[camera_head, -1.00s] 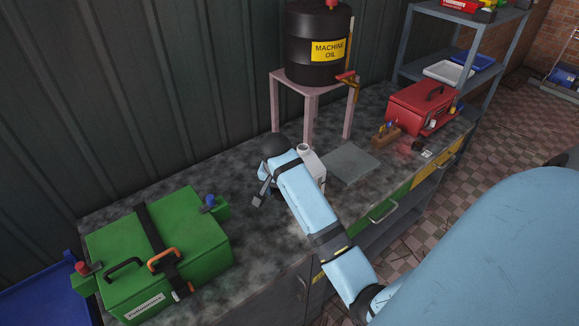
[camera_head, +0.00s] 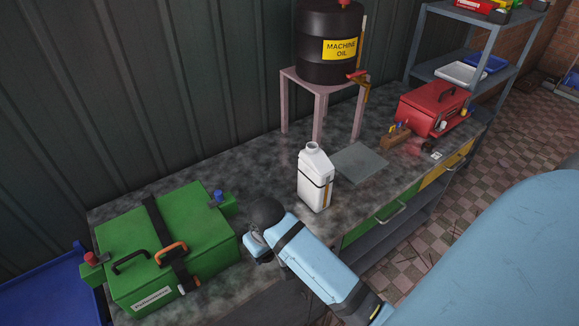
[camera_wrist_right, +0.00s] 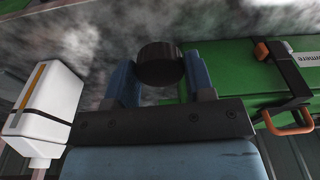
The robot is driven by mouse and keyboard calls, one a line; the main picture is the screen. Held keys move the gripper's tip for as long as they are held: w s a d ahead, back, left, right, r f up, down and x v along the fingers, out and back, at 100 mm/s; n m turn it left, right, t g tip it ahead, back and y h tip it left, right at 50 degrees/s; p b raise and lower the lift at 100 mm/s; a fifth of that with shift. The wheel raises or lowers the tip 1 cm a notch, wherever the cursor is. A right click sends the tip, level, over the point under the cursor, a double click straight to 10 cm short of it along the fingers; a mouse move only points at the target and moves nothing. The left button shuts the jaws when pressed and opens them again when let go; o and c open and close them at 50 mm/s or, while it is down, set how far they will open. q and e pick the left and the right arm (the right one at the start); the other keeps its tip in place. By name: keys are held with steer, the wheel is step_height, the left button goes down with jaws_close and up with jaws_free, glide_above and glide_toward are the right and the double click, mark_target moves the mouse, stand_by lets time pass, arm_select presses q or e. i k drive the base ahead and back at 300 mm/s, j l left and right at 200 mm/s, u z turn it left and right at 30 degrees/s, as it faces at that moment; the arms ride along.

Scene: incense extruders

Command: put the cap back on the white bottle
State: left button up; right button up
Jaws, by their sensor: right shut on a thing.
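The white bottle (camera_head: 313,180) stands upright on the workbench in the head view, its white neck bare at the top. It also shows in the right wrist view (camera_wrist_right: 48,108) at the left, upside down in the picture. My right gripper (camera_wrist_right: 160,76) is shut on a round black cap (camera_wrist_right: 160,60), held between its two blue fingers. My left gripper is not in view.
A green toolbox (camera_head: 195,235) sits close to the left of my right gripper. A grey plate (camera_head: 360,163) lies right of the bottle. Behind stands a pink stand (camera_head: 319,115) with a black oil drum (camera_head: 318,45). A red toolbox (camera_head: 432,108) is farther right.

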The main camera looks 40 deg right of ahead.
mark_target(316, 172)
steer(key=k+l, duration=0.1)
steer(key=l, duration=0.35)
steer(key=k+l+u, duration=0.1)
steer(key=l, duration=0.3)
steer(key=k+l+u, duration=0.1)
steer(key=l, duration=0.3)
steer(key=k+l, duration=0.2)
steer(key=l, duration=0.25)
steer(key=k+l+u, duration=0.1)
steer(key=l, duration=0.3)
steer(key=k+l, duration=0.2)
steer(key=l, duration=0.2)
steer(key=k+l+u, duration=0.1)
steer(key=l, duration=0.3)
steer(key=k+l, duration=0.2)
steer(key=l, duration=0.15)
steer(key=l+u, duration=0.05)
